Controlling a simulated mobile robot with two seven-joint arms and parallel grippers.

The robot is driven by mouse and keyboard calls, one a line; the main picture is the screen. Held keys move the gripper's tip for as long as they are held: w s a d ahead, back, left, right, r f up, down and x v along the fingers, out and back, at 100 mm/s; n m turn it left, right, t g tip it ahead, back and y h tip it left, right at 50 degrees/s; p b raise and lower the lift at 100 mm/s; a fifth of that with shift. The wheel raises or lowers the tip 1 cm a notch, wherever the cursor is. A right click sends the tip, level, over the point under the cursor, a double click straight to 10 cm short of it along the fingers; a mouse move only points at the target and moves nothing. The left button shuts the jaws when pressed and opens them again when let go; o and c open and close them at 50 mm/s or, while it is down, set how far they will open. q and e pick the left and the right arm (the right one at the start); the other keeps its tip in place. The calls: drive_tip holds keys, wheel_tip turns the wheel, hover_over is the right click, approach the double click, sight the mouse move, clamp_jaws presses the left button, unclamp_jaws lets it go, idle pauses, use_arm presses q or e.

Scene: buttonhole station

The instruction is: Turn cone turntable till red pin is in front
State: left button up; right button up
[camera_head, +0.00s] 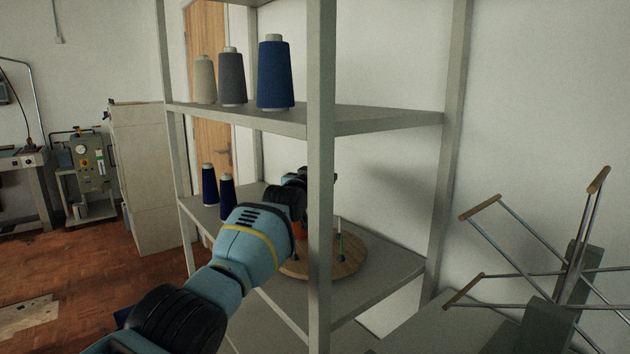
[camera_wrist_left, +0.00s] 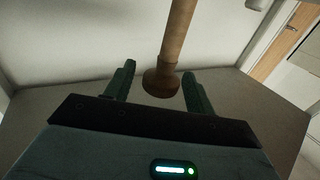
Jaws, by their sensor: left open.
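The turntable (camera_head: 349,259) is a round wooden disc on the middle shelf, partly hidden by the shelf post and my left arm. A thin upright pin with a green part (camera_head: 341,243) stands on it. An orange-red patch (camera_head: 298,229) shows beside my wrist; I cannot tell whether it is the red pin. My left gripper (camera_wrist_left: 158,70) is open, and its head-view shape is mostly hidden by the post. In the left wrist view a wooden rod with a flared end (camera_wrist_left: 162,82) appears between the fingers; I cannot tell whether they touch it. My right gripper is out of view.
The grey shelf post (camera_head: 320,150) stands close beside my left arm. Dark blue cones (camera_head: 209,185) stand left on the same shelf. Beige, grey and blue cones (camera_head: 275,75) stand on the shelf above. A rod frame with wooden tips (camera_head: 560,260) is at the right.

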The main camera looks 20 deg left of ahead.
use_arm(q)
drive_tip(key=s+p, duration=0.4)
drive_tip(key=s, duration=0.3)
drive_tip(key=shift+s, duration=0.35)
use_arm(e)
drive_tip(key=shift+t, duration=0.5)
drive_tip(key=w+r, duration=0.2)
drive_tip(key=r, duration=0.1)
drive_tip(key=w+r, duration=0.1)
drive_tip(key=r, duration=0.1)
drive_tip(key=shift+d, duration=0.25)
use_arm(q)
drive_tip(key=shift+a+r, duration=0.1)
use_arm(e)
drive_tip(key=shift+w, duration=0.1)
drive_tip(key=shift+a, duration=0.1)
